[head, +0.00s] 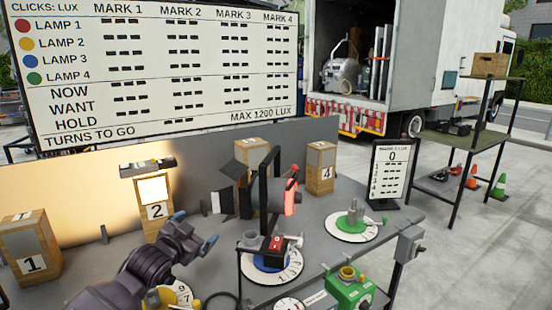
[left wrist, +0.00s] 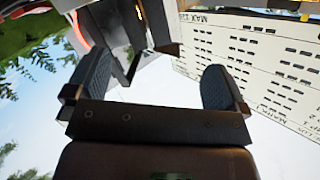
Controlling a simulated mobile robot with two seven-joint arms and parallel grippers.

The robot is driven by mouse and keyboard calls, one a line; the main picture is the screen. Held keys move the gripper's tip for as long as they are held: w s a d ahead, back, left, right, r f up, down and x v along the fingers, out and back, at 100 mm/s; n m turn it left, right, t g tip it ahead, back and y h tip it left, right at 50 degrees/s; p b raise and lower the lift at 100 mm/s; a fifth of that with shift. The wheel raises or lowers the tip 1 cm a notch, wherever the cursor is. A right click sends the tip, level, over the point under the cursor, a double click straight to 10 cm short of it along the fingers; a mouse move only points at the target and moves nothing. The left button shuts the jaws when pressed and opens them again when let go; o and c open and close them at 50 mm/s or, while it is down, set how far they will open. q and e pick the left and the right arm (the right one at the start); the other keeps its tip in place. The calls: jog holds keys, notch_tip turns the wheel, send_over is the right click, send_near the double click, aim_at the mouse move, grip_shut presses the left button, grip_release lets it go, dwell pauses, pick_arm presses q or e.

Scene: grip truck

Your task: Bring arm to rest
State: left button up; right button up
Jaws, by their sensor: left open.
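My left gripper (head: 196,228) is above the grey table (head: 120,250), left of the black lamp (head: 262,195) with the red ring. Its jaws are apart with nothing between them, and the fingers are clear of the lamp and the dials. In the left wrist view, its two dark fingers (left wrist: 157,80) stand wide apart against sky and the tilted board. My left arm (head: 150,265) reaches in from the bottom left, over part of the table and close to the yellow dial (head: 183,294). My right gripper does not show.
Wooden boxes marked 1 (head: 30,262), 2 (head: 157,222) and 4 (head: 320,168) stand on the table. The blue dial (head: 262,262) and green dial (head: 352,226) are to the right. A lux sign (head: 390,172) and large board (head: 165,75) stand behind. Open pavement lies right.

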pick_arm(q)
jog(key=s+a+f+n+g+y, duration=0.1)
jog(key=s+a+f+n, duration=0.1)
jog(key=s+f, duration=0.7)
jog(key=s+a+f+n+g+y, duration=0.1)
jog(key=s+a+f+n+y, duration=0.1)
jog(key=s+f, duration=0.7)
jog(key=s+a+f+n+g+y, duration=0.2)
jog(key=s+f, duration=0.8)
jog(key=s, duration=0.9)
jog(key=shift+a+n+b, duration=0.4)
jog(key=shift+a+n, duration=0.25)
jog(key=shift+n, duration=0.05)
